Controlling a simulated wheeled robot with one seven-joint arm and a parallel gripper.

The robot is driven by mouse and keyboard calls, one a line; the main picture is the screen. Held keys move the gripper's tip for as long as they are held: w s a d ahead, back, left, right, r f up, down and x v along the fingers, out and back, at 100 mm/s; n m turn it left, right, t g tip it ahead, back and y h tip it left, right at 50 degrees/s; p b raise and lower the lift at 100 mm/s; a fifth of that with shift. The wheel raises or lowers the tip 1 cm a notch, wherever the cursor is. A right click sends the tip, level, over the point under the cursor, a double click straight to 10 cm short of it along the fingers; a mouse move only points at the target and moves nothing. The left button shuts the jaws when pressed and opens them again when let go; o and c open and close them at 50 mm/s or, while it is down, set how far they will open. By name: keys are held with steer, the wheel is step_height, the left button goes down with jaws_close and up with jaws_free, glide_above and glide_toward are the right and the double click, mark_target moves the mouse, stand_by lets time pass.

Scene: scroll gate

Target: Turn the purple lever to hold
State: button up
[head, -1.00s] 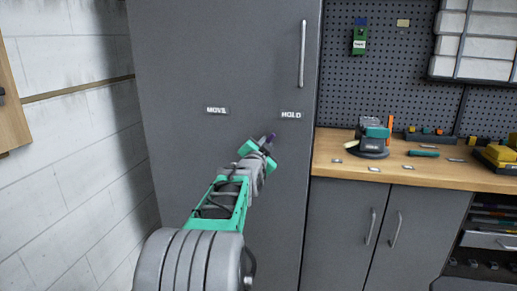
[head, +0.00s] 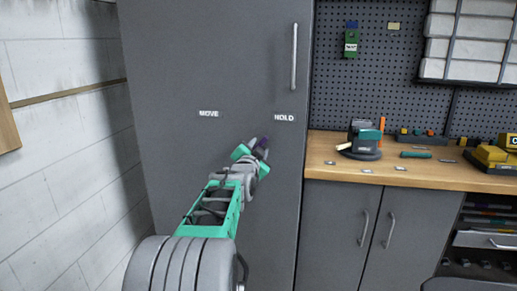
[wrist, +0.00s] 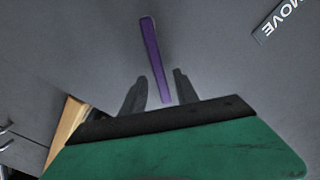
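The purple lever (head: 264,142) is on the tall grey cabinet door, below and between the white MOVE label (head: 208,114) and HOLD label (head: 284,117), nearer HOLD. My gripper (head: 257,146) is at the lever and hides much of it in the head view. In the wrist view the lever (wrist: 151,50) is a long purple bar. Its near end lies between the two dark fingers of my gripper (wrist: 159,88), with a gap visible on each side. The gripper is open. The MOVE label (wrist: 284,20) appears upside down at the upper right there.
A wooden workbench (head: 325,168) stands right of the cabinet, with a sander (head: 362,140) and tools on it. The cabinet has a long vertical handle (head: 294,57). A pale block wall (head: 60,150) is on the left.

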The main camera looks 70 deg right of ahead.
steer(key=a, duration=0.7)
steer(key=shift+s+a, duration=0.15)
steer(key=shift+s, duration=0.15)
steer(key=shift+w, duration=0.1)
